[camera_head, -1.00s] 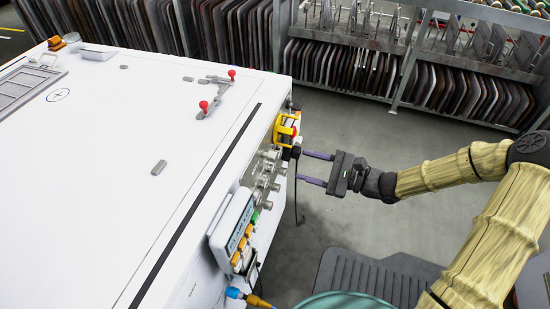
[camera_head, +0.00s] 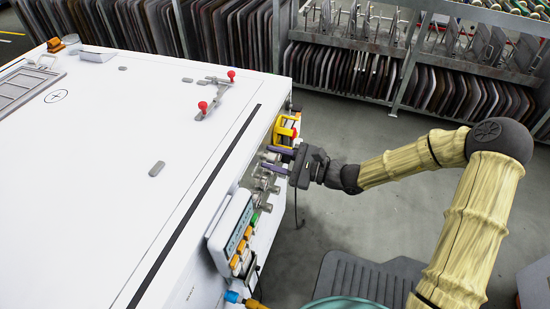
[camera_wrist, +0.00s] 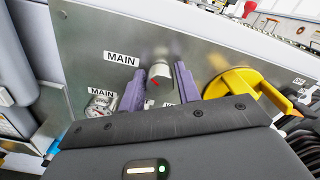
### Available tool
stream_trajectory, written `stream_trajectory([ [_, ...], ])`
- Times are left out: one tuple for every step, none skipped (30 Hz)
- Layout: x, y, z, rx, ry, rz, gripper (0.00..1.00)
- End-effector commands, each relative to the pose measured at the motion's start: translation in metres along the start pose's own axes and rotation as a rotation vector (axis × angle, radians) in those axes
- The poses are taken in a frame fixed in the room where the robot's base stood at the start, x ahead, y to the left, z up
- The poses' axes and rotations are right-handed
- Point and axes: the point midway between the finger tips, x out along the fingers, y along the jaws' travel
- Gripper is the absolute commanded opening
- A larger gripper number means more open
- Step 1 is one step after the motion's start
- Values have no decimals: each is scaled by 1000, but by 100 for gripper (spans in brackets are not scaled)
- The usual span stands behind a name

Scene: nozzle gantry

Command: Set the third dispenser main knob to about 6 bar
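In the wrist view, a grey cylindrical knob (camera_wrist: 160,84) with a small red mark stands on the metal panel (camera_wrist: 85,50), right of a "MAIN" label (camera_wrist: 121,59). My gripper (camera_wrist: 160,72) is open, with one purple finger on each side of this knob. A gap shows on the left; I cannot tell whether the right finger touches. A second "MAIN" label (camera_wrist: 102,92) and another knob (camera_wrist: 100,105) are lower left. In the head view, my gripper (camera_head: 267,158) reaches the row of metal knobs (camera_head: 259,184) on the machine's side. I cannot read any pressure gauge.
A yellow rotary switch (camera_wrist: 245,84) sits close to the right of my fingers. The white machine (camera_head: 110,160) fills the left of the head view, with a display unit (camera_head: 232,232) on its side. Racks (camera_head: 350,72) stand behind.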

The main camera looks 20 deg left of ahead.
Motion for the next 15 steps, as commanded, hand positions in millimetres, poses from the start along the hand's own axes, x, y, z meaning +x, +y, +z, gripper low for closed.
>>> stream_trajectory([
  [0, 0, 0, 0, 0, 0, 23],
  [0, 0, 0, 0, 0, 0, 17],
  [0, 0, 0, 0, 0, 0, 9],
  [0, 0, 0, 0, 0, 0, 3],
  [0, 0, 0, 0, 0, 0, 3],
  [0, 0, 0, 0, 0, 0, 3],
  [0, 0, 0, 0, 0, 0, 4],
  [0, 0, 0, 1, 0, 0, 4],
  [0, 0, 0, 3, 0, 0, 4],
  [0, 0, 0, 6, 0, 0, 4],
  [0, 0, 1, 9, 0, 0, 4],
  [0, 0, 1, 14, 0, 1, 4],
  [0, 0, 1, 19, 0, 1, 4],
  [0, -1, 2, 25, 0, 1, 4],
  [0, -1, 2, 35, 0, 1, 4],
])
